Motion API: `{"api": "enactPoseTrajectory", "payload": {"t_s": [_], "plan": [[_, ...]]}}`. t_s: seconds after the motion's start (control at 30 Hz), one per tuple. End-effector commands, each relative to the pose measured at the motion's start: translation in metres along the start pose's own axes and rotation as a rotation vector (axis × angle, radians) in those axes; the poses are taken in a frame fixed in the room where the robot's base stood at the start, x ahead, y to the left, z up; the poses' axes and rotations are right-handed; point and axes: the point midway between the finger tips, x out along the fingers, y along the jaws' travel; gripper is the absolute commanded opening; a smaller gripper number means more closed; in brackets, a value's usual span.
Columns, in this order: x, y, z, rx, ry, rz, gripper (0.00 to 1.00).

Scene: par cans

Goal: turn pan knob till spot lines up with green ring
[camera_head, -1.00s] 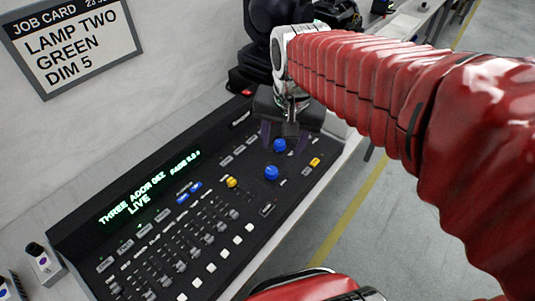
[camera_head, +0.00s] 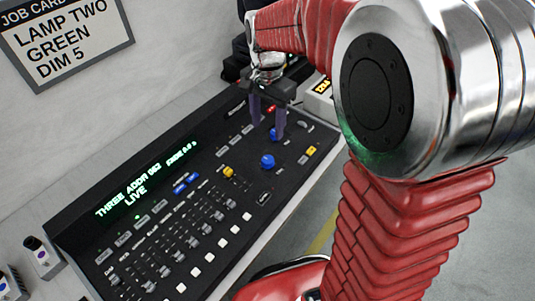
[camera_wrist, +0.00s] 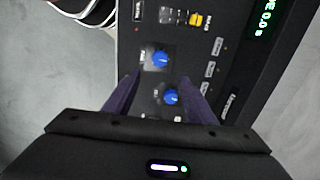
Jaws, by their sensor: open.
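Two blue knobs stand on the black lighting console (camera_head: 100,240): a far one (camera_head: 274,134) and a near one (camera_head: 267,161). Their labels are too small to read surely, so I cannot tell which is pan. My gripper (camera_head: 267,117) is open, pointing down at the far knob, with its dark purple fingers apart. In the wrist view the far knob (camera_wrist: 171,97) appears between the fingertips and the near knob (camera_wrist: 159,58) lies beyond them. Contact cannot be made out. I see no light spot or green ring.
The console's green display (camera_head: 145,180) includes the words THREE and LIVE. A job card (camera_head: 65,40) on the wall reads LAMP TWO GREEN DIM 5. Open floor lies right of the console.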

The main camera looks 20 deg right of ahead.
Motion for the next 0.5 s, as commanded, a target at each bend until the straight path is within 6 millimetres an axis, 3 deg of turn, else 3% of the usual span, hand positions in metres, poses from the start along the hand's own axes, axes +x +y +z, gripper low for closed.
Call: {"api": "enactPoseTrajectory", "payload": {"t_s": [0.27, 0.5], "plan": [[0.013, 0.0, 0.0, -0.001, 0.0, 0.001, 0.51], [0.046, 0.001, 0.001, -0.002, -0.002, 0.003, 0.51]]}}
